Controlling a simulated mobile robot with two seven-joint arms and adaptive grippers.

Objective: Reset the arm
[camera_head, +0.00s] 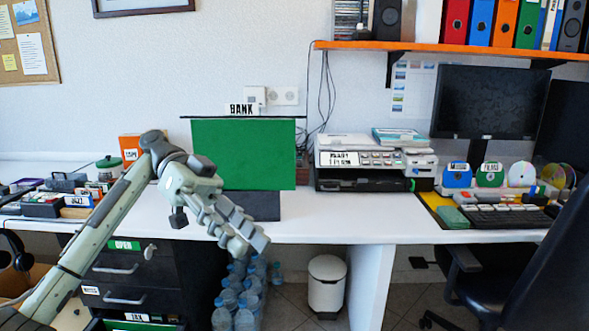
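My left arm comes in from the lower left and bends near the orange box. My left gripper (258,243) hangs at its end, pointing down and right, in front of the white desk (335,232). Its fingers are seen from the side and overlap, so I cannot tell whether they are open or shut. I see no object held in it. My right gripper is not in view.
A green panel (243,154) marked BANK stands behind the gripper. A printer (345,180) is to its right. Dark drawers (128,271), water bottles (246,318) and a white bin (327,283) are below. An office chair (550,260) stands at right. The desk's middle is clear.

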